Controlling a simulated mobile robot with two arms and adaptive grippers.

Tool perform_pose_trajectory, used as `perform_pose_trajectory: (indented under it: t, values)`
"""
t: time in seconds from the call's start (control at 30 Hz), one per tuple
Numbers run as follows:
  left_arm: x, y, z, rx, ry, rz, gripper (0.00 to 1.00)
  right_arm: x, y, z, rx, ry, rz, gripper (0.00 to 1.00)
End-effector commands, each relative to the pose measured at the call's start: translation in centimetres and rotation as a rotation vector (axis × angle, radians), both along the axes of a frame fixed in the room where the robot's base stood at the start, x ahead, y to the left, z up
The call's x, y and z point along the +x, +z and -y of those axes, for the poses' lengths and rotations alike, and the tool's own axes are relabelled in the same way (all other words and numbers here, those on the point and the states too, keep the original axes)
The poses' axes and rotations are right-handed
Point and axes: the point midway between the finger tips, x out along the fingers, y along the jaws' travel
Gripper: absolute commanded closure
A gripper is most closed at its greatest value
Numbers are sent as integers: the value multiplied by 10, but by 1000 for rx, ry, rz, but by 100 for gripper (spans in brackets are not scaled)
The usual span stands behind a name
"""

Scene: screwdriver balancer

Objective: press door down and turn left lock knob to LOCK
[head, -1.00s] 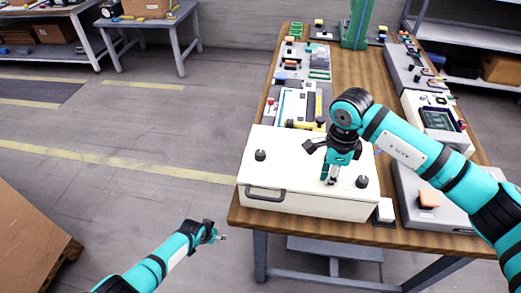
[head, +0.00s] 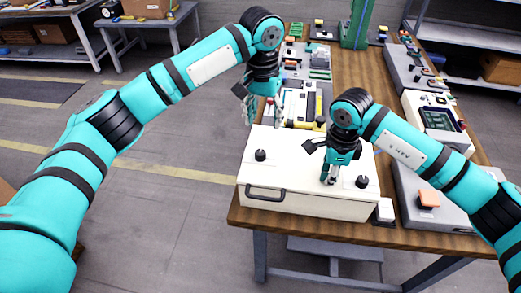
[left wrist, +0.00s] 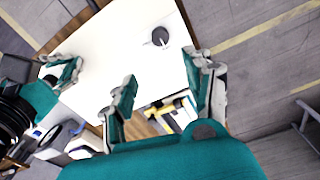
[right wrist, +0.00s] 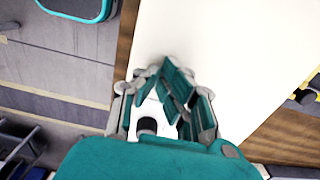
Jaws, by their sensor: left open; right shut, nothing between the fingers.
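The white door (head: 305,160) is the flat lid of a box at the table's near end, and it looks closed. The dark left lock knob (head: 260,155) stands on its left side; it also shows in the left wrist view (left wrist: 160,37). A second dark knob (head: 362,181) is on the right side. My left gripper (head: 263,115) is open and empty, above and behind the left knob. My right gripper (head: 328,180) is shut and empty, fingertips down at the door just left of the right knob; I cannot tell if they touch it.
A black handle (head: 265,194) is on the box's front. Behind the box, several parts and a yellow-handled tool (head: 303,125) lie on the wooden table (head: 360,75). Grey units with an orange button (head: 429,198) stand to the right. The floor left of the table is clear.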

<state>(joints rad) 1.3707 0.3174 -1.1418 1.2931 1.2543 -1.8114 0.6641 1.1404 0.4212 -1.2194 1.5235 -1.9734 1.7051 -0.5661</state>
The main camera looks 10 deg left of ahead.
Motion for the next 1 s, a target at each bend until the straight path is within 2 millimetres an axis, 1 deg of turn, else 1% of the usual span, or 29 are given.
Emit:
perform_pose_trajectory:
  t: [0.03,0.1,0.17,0.23,0.37,0.6,0.7,0.83,1.0]
  values:
    - [-6,5,0,31,8,-14,47,-1,-3,1,-3,-1,-5,100]
    - [-13,8,0,58,18,-30,47,-1,-3,1,-3,-1,-5,100]
    - [-16,7,-1,73,25,-37,47,-1,-3,1,-3,0,-5,100]
    - [-17,1,-1,78,28,-41,47,-1,-3,0,-2,0,-6,100]
    - [-16,-20,-3,77,29,-43,47,-1,-3,0,-3,0,-6,100]
    - [-16,-69,-5,76,28,-42,47,-1,-3,0,-2,0,-6,100]
    - [-15,-86,-6,75,28,-40,47,-1,-3,0,-2,0,-6,100]
    - [-15,-101,-7,74,28,-39,47,-1,-3,0,-2,0,-6,100]
    - [-14,-109,-7,73,27,-37,47,-1,-3,0,-2,0,-6,100]
